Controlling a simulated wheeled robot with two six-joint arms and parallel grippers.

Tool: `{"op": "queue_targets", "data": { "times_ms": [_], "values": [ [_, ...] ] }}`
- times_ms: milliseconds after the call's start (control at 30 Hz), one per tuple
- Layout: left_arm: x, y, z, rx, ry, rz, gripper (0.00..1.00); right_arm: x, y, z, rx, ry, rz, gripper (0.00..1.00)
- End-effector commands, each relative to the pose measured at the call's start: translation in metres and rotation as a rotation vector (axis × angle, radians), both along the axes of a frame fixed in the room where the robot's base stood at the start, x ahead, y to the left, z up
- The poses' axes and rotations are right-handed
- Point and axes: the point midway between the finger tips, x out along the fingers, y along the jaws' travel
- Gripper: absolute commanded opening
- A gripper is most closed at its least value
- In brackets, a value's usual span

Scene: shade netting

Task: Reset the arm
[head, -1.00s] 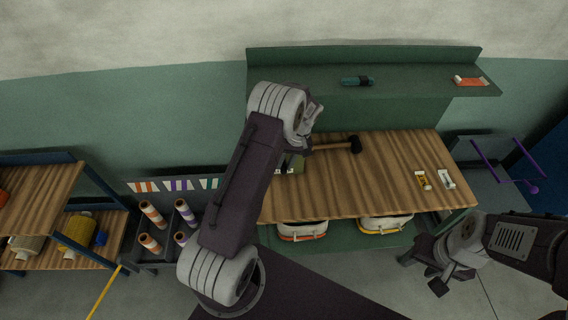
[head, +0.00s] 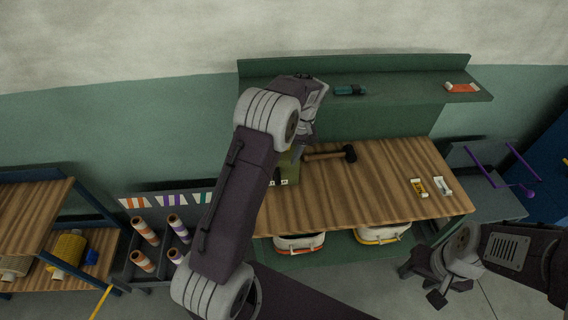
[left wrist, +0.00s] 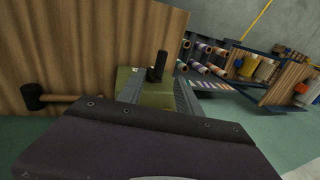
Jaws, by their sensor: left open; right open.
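My left arm reaches up across the middle of the head view. Its gripper (head: 310,108) is over the left end of the wooden workbench (head: 350,195), in front of the green shelf, with its fingertips partly hidden. In the left wrist view the left gripper (left wrist: 158,80) shows two grey fingers spread apart, nothing clearly held between them. An olive box (left wrist: 152,98) with a black upright piece (left wrist: 157,66) lies beyond the fingers; in the head view my arm mostly hides this box (head: 290,165). My right gripper (head: 422,282) is open and empty, low at the right, off the bench's front edge.
A black-headed mallet (head: 325,155) and two small packets (head: 418,187) lie on the bench. The green shelf (head: 410,90) above holds a teal item (head: 349,90) and an orange-white item (head: 461,88). Spools (head: 145,231) stand in a rack at left. White bins (head: 299,242) sit under the bench.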

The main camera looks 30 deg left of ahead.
Motion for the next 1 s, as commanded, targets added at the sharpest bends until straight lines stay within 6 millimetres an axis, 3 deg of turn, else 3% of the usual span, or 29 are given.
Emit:
{"op": "queue_targets", "data": {
  "times_ms": [400, 533, 633, 733, 867, 1000],
  "values": [
    [0.001, -0.001, 0.001, 0.0, -0.006, -0.003, 0.41, 0.0, 0.0, -0.002, 0.0, 0.0, 0.0, 0.41],
    [0.005, -0.005, 0.032, 0.002, -0.079, -0.012, 0.41, 0.0, 0.0, -0.007, 0.0, 0.0, 0.0, 0.41],
    [-0.027, -0.016, 0.049, -0.02, -0.082, -0.02, 0.41, 0.0, 0.0, -0.014, 0.0, 0.0, 0.0, 0.41],
    [-0.064, -0.03, 0.049, -0.067, -0.092, -0.07, 0.41, 0.0, 0.0, -0.018, 0.0, 0.0, 0.0, 0.41],
    [-0.121, -0.051, 0.032, -0.142, -0.106, -0.178, 0.41, 0.0, 0.0, -0.024, 0.0, 0.0, 0.0, 0.41],
    [-0.183, -0.068, 0.0, -0.216, -0.123, -0.316, 0.41, 0.0, 0.0, -0.026, 0.0, 0.0, 0.0, 0.41]
  ]
}}
